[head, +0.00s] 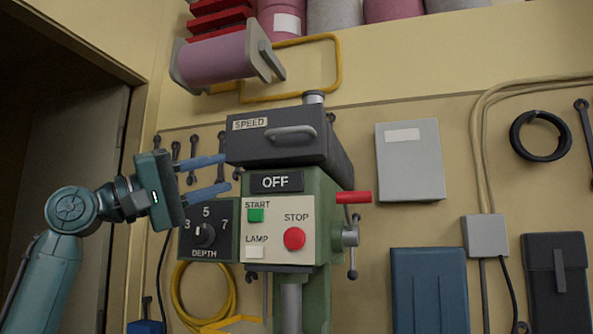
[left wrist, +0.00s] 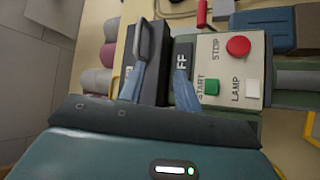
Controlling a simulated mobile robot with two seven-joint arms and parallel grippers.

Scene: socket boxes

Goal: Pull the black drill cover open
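The black drill cover (head: 275,147) sits on top of the green drill press (head: 318,200), with a SPEED label and a grey bar handle (head: 291,136) on its front. It looks closed. My left gripper (head: 226,174) is at the left of the drill head, its two blue fingers apart and pointing toward the cover's lower left edge. In the left wrist view the cover (left wrist: 156,85) and its handle (left wrist: 143,42) show beyond the open fingers (left wrist: 158,80). Nothing is seen between the fingers. I cannot tell whether a finger touches the cover. My right gripper is not in view.
The control panel (head: 275,226) has START, STOP and LAMP buttons, with a DEPTH dial (head: 207,233) at its left. A red lever (head: 353,197) sticks out right. A pink roll (head: 213,57) hangs above left. Wall boxes (head: 409,162) and tools are around.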

